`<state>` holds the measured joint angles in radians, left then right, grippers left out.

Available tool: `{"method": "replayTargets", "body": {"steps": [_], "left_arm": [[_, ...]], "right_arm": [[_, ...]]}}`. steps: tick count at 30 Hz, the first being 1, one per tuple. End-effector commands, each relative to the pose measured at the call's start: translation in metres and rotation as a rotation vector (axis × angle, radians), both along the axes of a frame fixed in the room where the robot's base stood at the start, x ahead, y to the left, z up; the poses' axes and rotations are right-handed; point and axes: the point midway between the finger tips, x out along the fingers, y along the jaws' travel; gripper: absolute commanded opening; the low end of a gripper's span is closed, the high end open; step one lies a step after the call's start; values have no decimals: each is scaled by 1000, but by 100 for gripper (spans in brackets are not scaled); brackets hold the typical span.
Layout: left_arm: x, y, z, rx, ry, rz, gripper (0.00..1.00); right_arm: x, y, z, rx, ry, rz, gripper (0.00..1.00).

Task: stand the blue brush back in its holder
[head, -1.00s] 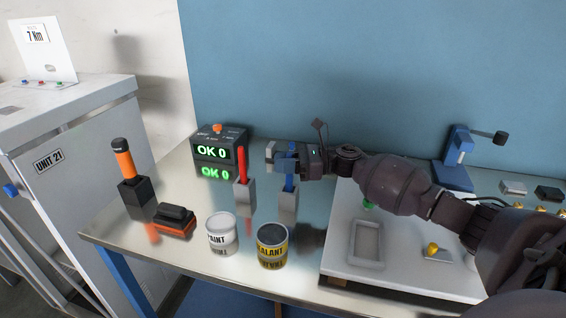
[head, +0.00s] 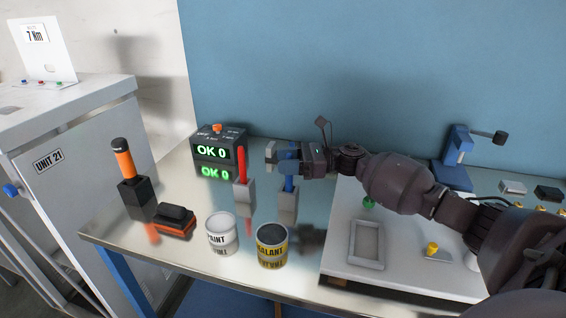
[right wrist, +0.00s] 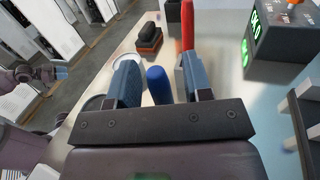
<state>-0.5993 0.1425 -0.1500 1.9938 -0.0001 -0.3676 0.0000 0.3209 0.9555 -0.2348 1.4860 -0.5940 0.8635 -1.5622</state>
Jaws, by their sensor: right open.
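The blue brush (head: 289,183) stands upright in a grey block holder (head: 288,205) near the middle of the table in the head view. Its rounded blue end (right wrist: 158,85) shows between my fingers in the right wrist view. My right gripper (head: 279,156) is at the brush's top, open, with one finger on each side. In the right wrist view the open fingers (right wrist: 160,78) have visible gaps to the brush. My left gripper (right wrist: 52,74) seems to show small at the left edge of the right wrist view; its jaws are unclear.
A red brush (head: 242,165) stands in a similar holder (head: 245,197) just left. The paint can (head: 221,238) and sealant can (head: 271,249) stand in front. The OK display box (head: 219,150) is behind left. A white board (head: 340,255) lies under my right arm.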

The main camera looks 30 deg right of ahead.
Motion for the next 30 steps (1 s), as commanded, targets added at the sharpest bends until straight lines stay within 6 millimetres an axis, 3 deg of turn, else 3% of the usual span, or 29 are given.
{"method": "replayTargets", "body": {"steps": [7, 15, 21, 30], "left_arm": [[-6, 0, -15, 0, 24, 1, 43], [-2, -1, -12, 0, 13, -1, 43], [5, -2, -10, 0, 0, -6, 43], [5, -2, -10, 1, 2, -6, 43]], "right_arm": [[-26, -41, -6, -1, 8, -3, 46], [-49, -79, -4, 0, 6, -2, 46], [-57, -93, -3, -1, 4, -1, 46], [-58, -95, -2, -1, 3, -1, 46]]}}
